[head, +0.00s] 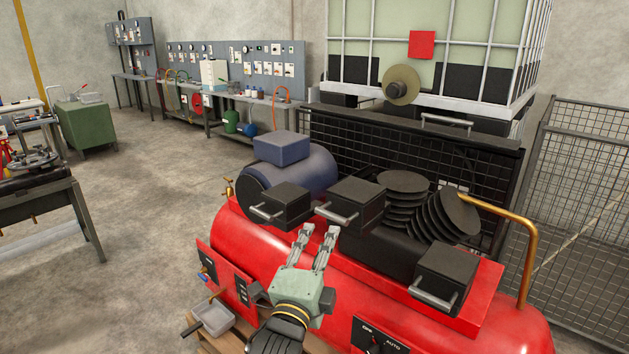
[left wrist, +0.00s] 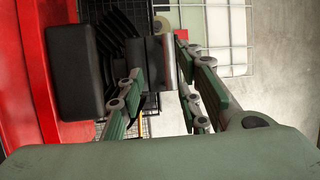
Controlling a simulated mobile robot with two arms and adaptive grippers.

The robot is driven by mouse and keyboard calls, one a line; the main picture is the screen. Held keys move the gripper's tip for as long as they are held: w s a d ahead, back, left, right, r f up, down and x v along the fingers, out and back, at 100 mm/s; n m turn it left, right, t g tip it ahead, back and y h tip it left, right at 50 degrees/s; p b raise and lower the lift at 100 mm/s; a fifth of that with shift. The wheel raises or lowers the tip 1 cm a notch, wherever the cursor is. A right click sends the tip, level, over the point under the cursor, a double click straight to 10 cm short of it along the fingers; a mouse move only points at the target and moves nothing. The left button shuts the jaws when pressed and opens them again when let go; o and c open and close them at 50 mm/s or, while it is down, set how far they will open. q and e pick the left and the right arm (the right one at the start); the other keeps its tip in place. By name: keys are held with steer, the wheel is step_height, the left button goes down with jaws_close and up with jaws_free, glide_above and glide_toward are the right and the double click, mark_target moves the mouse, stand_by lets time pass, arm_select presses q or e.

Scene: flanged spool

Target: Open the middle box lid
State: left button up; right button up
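The middle black box (head: 357,200) sits on the red machine between two similar black boxes. It has a silver bar handle (head: 336,216) on its front and its lid looks closed. My left gripper (head: 319,230) is just in front of this handle, fingers apart and empty. In the left wrist view the open fingers (left wrist: 155,72) point at a grey-black box face (left wrist: 157,62); whether they touch the handle I cannot tell. The left black box (head: 282,205) and right black box (head: 446,272) also have bar handles. My right gripper is not in view.
Black round plates (head: 405,184) stand behind and right of the middle box. A blue motor (head: 300,170) is behind the left box. A brass pipe (head: 532,240) rises at the right. A caged tank (head: 440,20) with a round flanged spool (head: 401,85) stands behind.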

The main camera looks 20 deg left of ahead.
mark_target(330, 216)
arm_select(q)
steer(key=w+r, duration=0.1)
steer(key=w, duration=0.1)
steer(key=w+p, duration=0.1)
steer(key=w, duration=0.2)
steer(key=w+r+p, duration=0.1)
steer(key=w, duration=0.1)
steer(key=shift+w+a+r, duration=0.2)
steer(key=shift+w+r, duration=0.05)
steer(key=shift+r, duration=0.1)
jaws_close()
steer(key=shift+f, duration=0.1)
